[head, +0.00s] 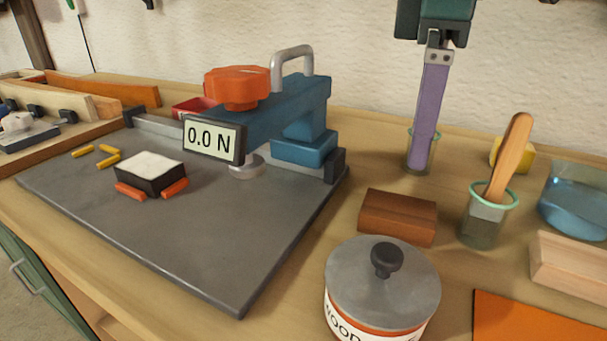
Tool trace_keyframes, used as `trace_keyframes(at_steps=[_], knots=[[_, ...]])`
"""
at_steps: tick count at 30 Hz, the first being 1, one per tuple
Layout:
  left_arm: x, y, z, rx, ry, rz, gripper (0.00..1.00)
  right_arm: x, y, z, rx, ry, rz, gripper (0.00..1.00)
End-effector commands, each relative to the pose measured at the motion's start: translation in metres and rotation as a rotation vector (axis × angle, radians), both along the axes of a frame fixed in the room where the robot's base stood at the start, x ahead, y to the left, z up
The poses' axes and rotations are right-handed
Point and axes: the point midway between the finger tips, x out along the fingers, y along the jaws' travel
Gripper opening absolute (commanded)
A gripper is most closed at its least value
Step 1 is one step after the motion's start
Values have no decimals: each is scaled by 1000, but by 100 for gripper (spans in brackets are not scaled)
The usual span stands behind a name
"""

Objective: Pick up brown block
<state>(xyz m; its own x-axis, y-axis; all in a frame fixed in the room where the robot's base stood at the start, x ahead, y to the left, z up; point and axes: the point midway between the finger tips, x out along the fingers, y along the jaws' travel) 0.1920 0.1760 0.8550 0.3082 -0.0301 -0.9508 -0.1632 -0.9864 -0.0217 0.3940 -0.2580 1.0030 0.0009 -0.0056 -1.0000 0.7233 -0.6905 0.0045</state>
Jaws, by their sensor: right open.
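The brown block (398,218) lies on the wooden bench, right of the grey plate and just behind the lidded pot. Its top and front faces show, and nothing lies on it. My right gripper (423,158) hangs down from the top of the head view, with a dark green body and a long purple finger below a metal bracket. It is open and apart from the block. Its tip shows above and behind the block, overlapping a glass jar. One finger hides most of the other. My left gripper is not in view.
The lidded pot (381,287) stands close in front. A green-rimmed jar (482,226) with a wooden stick (511,155) stands right of the block. A pale wood block (570,265) and blue bowl (577,205) are farther right. The blue press (270,120) stands left.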

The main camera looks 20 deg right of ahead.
Motion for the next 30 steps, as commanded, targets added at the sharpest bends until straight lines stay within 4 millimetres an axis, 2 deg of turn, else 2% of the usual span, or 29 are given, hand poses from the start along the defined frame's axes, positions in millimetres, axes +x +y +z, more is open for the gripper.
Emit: trace_keyframes(at_steps=[1, 9, 14, 21, 25, 30], knots=[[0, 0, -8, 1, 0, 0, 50, 1, -2, -5, 1, -1, -6, 100], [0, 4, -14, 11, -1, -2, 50, 1, -3, -39, 1, 3, -10, 100], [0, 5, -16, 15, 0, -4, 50, 1, -2, -52, 1, 1, -9, 100], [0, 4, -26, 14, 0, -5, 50, 1, 2, -90, 0, 1, -8, 100], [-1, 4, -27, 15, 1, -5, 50, 1, 2, -100, 1, 0, -8, 100], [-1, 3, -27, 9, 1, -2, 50, 1, 2, -100, 1, -1, -8, 100]])
